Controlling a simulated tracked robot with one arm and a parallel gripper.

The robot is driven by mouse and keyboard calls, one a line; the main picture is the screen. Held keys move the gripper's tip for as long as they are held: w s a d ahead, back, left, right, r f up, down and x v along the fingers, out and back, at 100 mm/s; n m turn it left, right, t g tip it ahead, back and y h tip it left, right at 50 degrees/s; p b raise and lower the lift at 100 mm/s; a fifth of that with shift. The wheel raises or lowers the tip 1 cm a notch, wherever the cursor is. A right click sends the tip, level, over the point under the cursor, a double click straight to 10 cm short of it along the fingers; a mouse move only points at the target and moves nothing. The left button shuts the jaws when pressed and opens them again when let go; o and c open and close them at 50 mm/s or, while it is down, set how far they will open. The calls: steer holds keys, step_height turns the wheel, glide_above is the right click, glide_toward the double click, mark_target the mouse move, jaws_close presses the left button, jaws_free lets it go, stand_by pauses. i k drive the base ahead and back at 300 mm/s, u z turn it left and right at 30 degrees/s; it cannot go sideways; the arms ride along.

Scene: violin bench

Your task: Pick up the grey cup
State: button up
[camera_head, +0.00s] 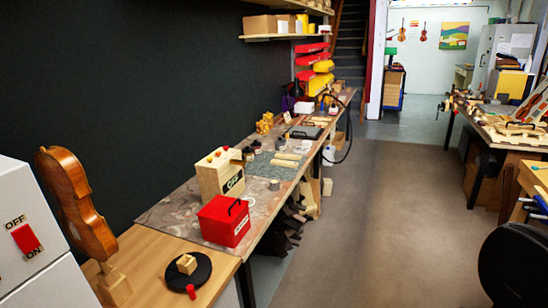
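I cannot make out the grey cup for certain. A small pale cylinder (274,184) stands on the long workbench (165,212), just right of the wooden box marked OFF (212,178). Another small greyish round item (250,156) lies farther back on the bench. Both are too small to identify as a cup. My gripper does not show in this view.
A dark rounded shape (515,265) is at lower right. The floor aisle (385,215) is clear.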

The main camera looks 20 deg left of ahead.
mark_target(275, 185)
steer(key=u, duration=0.45)
steer(key=i, duration=2.3)
steer(key=z, duration=0.25)
